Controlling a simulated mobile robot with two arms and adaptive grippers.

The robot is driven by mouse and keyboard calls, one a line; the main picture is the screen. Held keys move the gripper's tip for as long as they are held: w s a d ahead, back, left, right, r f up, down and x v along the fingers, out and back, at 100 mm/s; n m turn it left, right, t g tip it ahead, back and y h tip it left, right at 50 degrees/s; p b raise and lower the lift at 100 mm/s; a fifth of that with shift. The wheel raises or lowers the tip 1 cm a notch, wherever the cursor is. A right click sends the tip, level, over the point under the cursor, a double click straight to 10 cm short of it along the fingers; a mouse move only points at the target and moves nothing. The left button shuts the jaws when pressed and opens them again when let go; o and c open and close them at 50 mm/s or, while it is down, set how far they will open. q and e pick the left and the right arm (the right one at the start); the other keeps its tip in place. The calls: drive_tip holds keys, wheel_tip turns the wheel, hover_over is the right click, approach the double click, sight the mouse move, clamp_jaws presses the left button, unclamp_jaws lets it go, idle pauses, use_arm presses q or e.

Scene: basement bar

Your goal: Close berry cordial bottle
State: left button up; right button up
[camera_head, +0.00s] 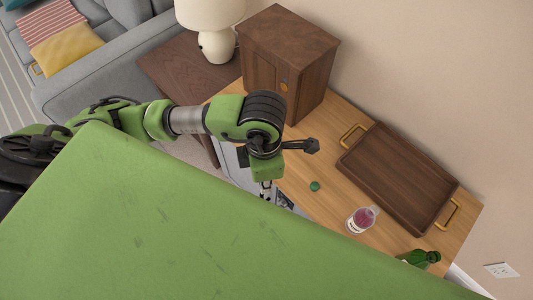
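A clear bottle with pink-red contents and a pale label, likely the berry cordial bottle (361,219), stands on the wooden cabinet top. Its mouth looks uncapped, though it is small in view. A small round green object, likely its cap (314,186), lies on the wood to the bottle's upper left. My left gripper (266,189) points down near the cabinet's front edge, left of the green cap and apart from it. Its fingers are small and partly hidden, so I cannot tell whether they are open. My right gripper is not in view.
A brown tray (395,178) with brass handles lies behind the bottle. A green bottle (418,258) stands to the right. A dark wooden box (288,62) and a lamp (212,25) are at the back. A large green surface of mine hides the lower left.

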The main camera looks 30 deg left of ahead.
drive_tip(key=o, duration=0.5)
use_arm(q)
drive_tip(key=shift+w, duration=0.1)
